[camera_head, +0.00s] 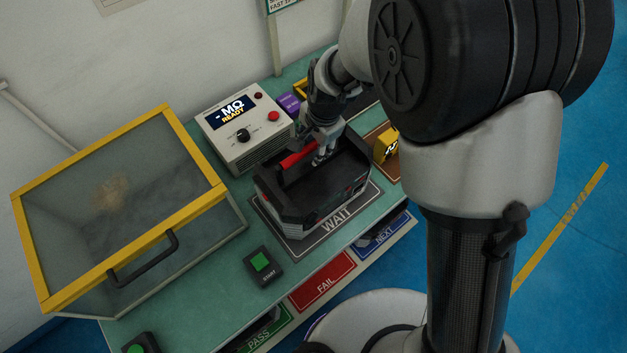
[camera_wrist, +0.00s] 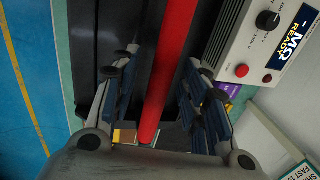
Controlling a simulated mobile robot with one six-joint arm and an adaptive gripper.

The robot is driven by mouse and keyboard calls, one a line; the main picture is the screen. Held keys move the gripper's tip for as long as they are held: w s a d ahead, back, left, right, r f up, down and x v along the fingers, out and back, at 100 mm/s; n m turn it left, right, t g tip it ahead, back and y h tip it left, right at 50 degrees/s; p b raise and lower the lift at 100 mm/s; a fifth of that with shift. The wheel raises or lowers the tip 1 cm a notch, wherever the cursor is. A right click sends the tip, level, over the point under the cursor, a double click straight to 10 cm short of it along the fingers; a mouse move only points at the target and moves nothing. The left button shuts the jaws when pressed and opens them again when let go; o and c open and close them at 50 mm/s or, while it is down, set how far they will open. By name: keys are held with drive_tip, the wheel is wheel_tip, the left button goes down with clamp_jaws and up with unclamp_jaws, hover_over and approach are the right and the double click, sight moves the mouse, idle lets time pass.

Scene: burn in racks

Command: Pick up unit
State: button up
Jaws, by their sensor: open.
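The unit (camera_head: 314,195) is a dark box with a red handle bar (camera_head: 298,156) along its top. It sits on the grey WAIT mat (camera_head: 336,222) on the green bench. My gripper (camera_head: 322,158) is directly above the unit, pointing down at the handle. In the wrist view the red handle (camera_wrist: 170,65) runs between the two open fingers of my gripper (camera_wrist: 152,95), with gaps on both sides. My gripper hides part of the handle in the head view.
A white READY meter box (camera_head: 245,125) stands close behind the unit. A yellow-framed clear-lidded chamber (camera_head: 125,205) is at left. A START button (camera_head: 262,264) sits in front. PASS, FAIL (camera_head: 322,282) and NEXT (camera_head: 382,237) slots line the front edge. A yellow block (camera_head: 385,146) is at right.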

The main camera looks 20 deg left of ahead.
drive_tip(key=shift+f, duration=0.25)
idle(0.3)
clamp_jaws()
idle(0.5)
idle(0.6)
drive_tip(key=shift+w+a+r, duration=0.1)
drive_tip(key=shift+w+r, duration=0.05)
drive_tip(key=shift+r, duration=0.05)
